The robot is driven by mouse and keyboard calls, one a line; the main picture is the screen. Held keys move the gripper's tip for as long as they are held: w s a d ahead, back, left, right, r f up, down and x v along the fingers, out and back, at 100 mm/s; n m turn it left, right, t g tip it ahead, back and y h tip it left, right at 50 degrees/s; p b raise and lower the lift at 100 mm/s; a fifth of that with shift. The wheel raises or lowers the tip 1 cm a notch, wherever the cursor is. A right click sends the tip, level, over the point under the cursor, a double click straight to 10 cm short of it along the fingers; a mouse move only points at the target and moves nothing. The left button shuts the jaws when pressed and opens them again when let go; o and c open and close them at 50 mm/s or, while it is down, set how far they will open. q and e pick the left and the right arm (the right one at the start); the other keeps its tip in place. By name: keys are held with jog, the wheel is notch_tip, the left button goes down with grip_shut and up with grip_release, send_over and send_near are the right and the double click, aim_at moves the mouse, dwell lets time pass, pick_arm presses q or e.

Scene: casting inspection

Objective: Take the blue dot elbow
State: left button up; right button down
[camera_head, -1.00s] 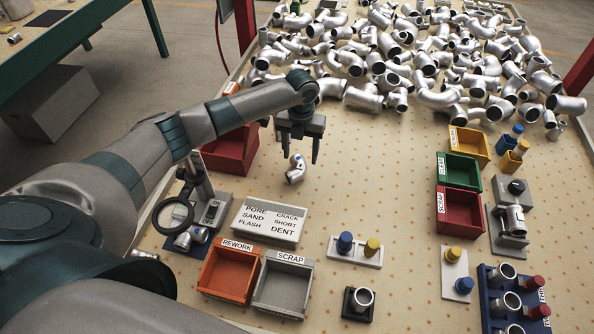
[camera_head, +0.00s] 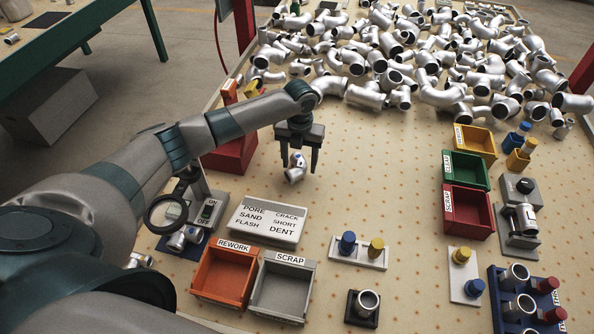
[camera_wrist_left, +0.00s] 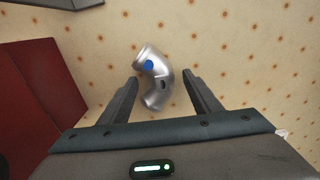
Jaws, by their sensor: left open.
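The blue dot elbow (camera_head: 296,170) is a small silver pipe bend lying on the dotted table, apart from the pile. In the left wrist view the elbow (camera_wrist_left: 154,80) shows its blue dot on the upper bend and a dark spot lower down. My left gripper (camera_head: 299,170) is open and points down at the elbow. In the left wrist view the left gripper's fingers (camera_wrist_left: 160,90) stand on either side of the elbow's lower end, with gaps to both. The elbow's upper end reaches past the fingertips. I cannot see my right gripper.
A large pile of silver elbows (camera_head: 440,60) covers the far table. A red bin (camera_head: 232,152) stands left of the gripper. The sign block (camera_head: 267,222), rework bin (camera_head: 224,275) and scrap bin (camera_head: 282,287) are nearer. The table middle, right of the elbow, is clear.

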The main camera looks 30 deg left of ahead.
aim_at(300, 163)
pick_arm(q)
jog(key=shift+c, duration=0.4)
jog(key=shift+r, duration=0.1)
grip_shut()
jog(key=shift+r, duration=0.1)
pick_arm(e)
jog(key=shift+f, duration=0.1)
